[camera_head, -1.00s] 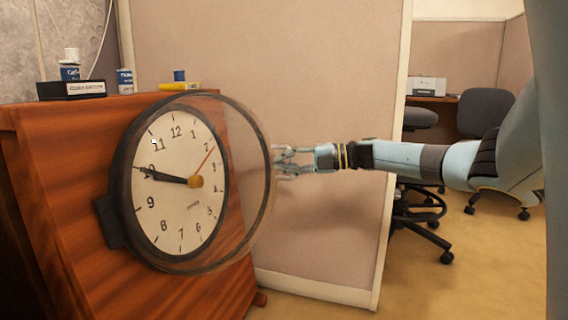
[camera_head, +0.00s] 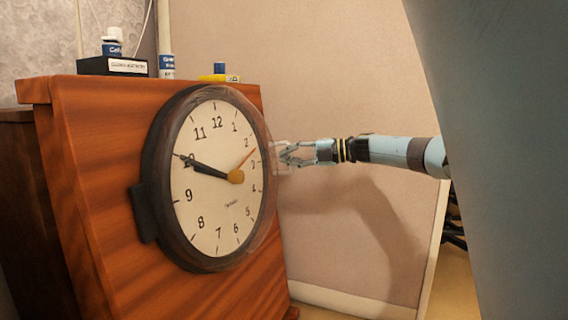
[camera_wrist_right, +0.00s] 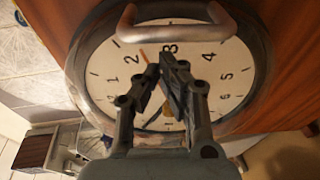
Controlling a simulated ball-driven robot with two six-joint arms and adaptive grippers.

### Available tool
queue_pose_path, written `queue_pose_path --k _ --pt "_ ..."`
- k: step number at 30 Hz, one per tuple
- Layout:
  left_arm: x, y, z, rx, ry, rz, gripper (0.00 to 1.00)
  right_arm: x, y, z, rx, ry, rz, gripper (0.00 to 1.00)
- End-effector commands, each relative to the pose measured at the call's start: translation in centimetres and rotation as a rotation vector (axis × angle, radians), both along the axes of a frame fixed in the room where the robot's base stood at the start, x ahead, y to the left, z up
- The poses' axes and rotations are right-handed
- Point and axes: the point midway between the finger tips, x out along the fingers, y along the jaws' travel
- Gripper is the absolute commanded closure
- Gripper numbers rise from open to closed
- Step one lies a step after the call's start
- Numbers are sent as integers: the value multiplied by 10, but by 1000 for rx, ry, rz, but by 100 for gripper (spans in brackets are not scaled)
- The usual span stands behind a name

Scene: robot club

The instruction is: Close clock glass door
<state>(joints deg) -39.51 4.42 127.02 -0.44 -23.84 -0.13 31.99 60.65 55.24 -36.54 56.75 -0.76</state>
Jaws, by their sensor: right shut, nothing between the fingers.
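The clock (camera_head: 215,180) is mounted on the wooden cabinet front, with a dark rim and a white numbered face. Its round glass door (camera_head: 262,215) lies close over the face; a slim gap may remain at the right, but I cannot tell. My right gripper (camera_head: 284,155) is at the door's right edge, near the 3, its fingers shut and empty. In the right wrist view, the closed fingertips (camera_wrist_right: 172,62) are in front of the clock face (camera_wrist_right: 215,85), just below a metal handle (camera_wrist_right: 175,30). I cannot tell whether they touch the door. My left gripper is not in view.
The wooden cabinet (camera_head: 90,180) holds a dark box (camera_head: 112,66), small bottles and a yellow item (camera_head: 219,78) on top. A beige partition (camera_head: 340,70) stands behind my right arm. Open floor shows at the lower right.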

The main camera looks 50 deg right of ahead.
Motion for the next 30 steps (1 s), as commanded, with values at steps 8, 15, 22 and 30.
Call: queue_pose_path --k 8,15,22,30 --pt "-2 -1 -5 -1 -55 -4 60 1 -7 0 0 -1 -11 100" --pt "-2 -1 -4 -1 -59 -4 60 2 -7 1 0 -2 -12 100" --pt "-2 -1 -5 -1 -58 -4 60 0 -7 1 0 -2 -11 100" --pt "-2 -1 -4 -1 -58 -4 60 -30 -22 2 -4 7 -11 100"
